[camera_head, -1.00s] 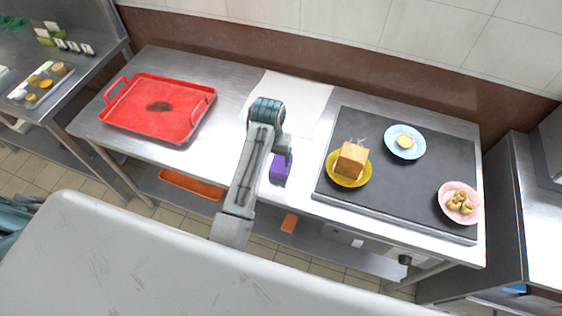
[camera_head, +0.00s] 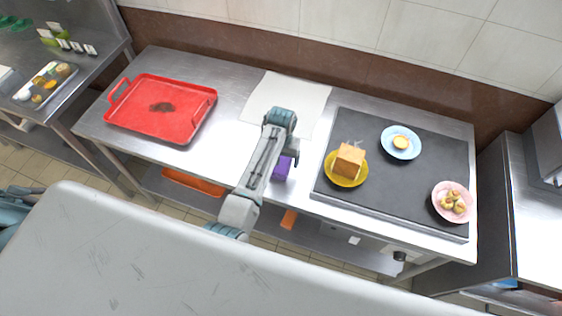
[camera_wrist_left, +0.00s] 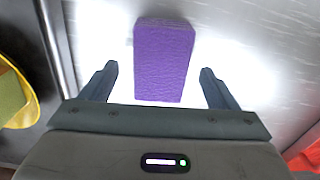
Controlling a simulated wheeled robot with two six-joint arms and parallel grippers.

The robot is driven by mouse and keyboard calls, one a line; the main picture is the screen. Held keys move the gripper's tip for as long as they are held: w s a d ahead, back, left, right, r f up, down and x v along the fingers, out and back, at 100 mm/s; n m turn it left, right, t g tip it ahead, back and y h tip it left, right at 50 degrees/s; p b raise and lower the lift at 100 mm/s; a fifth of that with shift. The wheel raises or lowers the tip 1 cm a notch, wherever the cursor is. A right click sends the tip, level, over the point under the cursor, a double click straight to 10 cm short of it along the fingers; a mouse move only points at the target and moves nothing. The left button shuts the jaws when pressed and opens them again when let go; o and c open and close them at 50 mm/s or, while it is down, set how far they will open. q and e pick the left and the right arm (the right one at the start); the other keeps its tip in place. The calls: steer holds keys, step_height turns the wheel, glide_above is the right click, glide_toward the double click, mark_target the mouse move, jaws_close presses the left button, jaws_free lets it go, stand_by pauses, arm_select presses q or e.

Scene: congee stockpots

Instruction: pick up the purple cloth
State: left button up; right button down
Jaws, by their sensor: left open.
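The purple cloth (camera_head: 282,168) is a small block-shaped piece on the steel table, just left of the dark griddle. In the head view my left arm partly covers it. My left gripper (camera_wrist_left: 158,70) is open and empty, with a finger on either side of the cloth and a gap on both sides. In the head view the left gripper (camera_head: 291,158) is over the cloth and its fingers are mostly hidden. My right gripper is out of view.
A dark griddle (camera_head: 400,205) holds a yellow plate (camera_head: 335,178) with a bread block, a blue plate (camera_head: 413,153) and a pink plate (camera_head: 466,213). A red tray (camera_head: 190,132) is at the left. A white sheet (camera_head: 310,95) lies behind the cloth.

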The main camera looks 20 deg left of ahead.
arm_select(q)
steer(key=shift+f, duration=1)
steer(key=c, duration=1.1)
steer(key=shift+w+r, duration=0.1)
